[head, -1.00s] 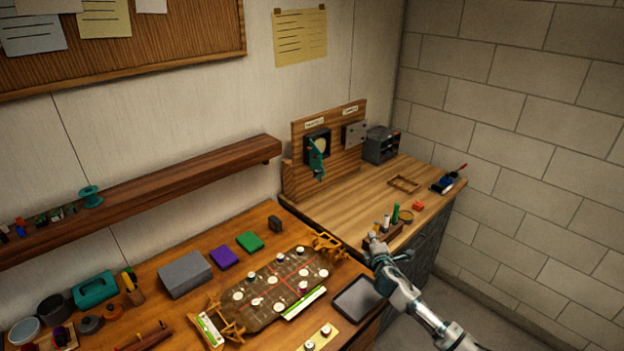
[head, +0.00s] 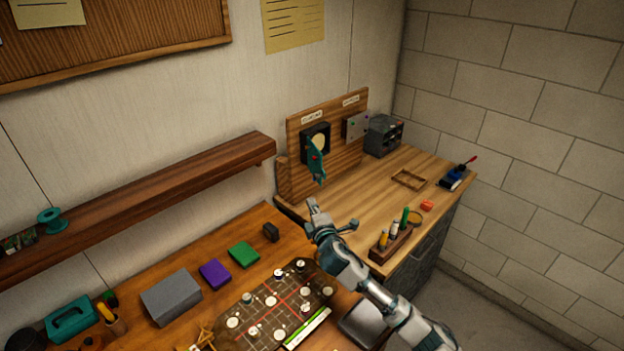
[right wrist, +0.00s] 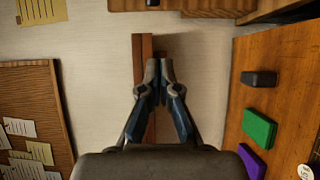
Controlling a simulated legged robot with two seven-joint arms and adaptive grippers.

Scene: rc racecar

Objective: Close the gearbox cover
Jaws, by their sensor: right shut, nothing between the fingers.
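The gearbox (head: 308,142) is a black square box with a pale round face, mounted on an upright wooden board at the back. Its teal cover (head: 317,165) hangs open at the lower right of the box. My right gripper (head: 314,208) is below and in front of the cover, apart from it, over the gap by the near bench. In the right wrist view my right gripper (right wrist: 160,72) is shut and empty, with the shelf end behind its fingers. The gearbox and cover do not show in the right wrist view. My left gripper is out of view.
A wooden shelf (head: 150,195) juts from the wall at left. A pen holder (head: 390,245) stands right of my forearm. Green (head: 244,254) and purple (head: 215,273) blocks lie on the near bench.

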